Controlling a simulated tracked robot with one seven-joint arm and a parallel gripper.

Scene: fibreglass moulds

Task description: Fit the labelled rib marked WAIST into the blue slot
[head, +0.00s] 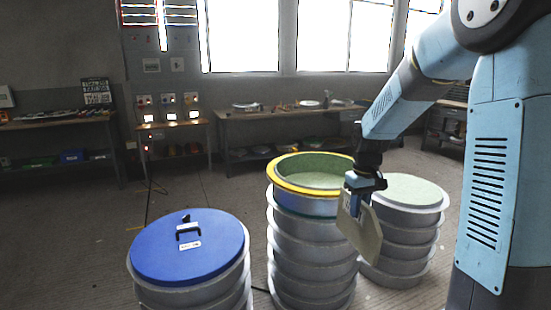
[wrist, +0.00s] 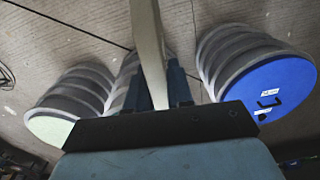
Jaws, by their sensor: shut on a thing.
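My gripper (head: 357,196) is shut on a flat beige rib (head: 362,231), which hangs tilted below the jaws. A small pale label shows near its upper left edge; I cannot read its lettering. In the wrist view the rib (wrist: 148,45) shows as a pale edge-on strip between the two fingers of my gripper (wrist: 156,90). In the head view the rib is in front of the right side of the middle mould (head: 306,231), which has a yellow rim and a green inside. I cannot make out a blue slot in either view.
At the left stands a ribbed mould with a blue lid (head: 185,260), a dark handle and a white tag. A ribbed mould with a pale green top (head: 410,190) stands right of the middle one. Benches (head: 270,125) line the back wall. Open floor lies between.

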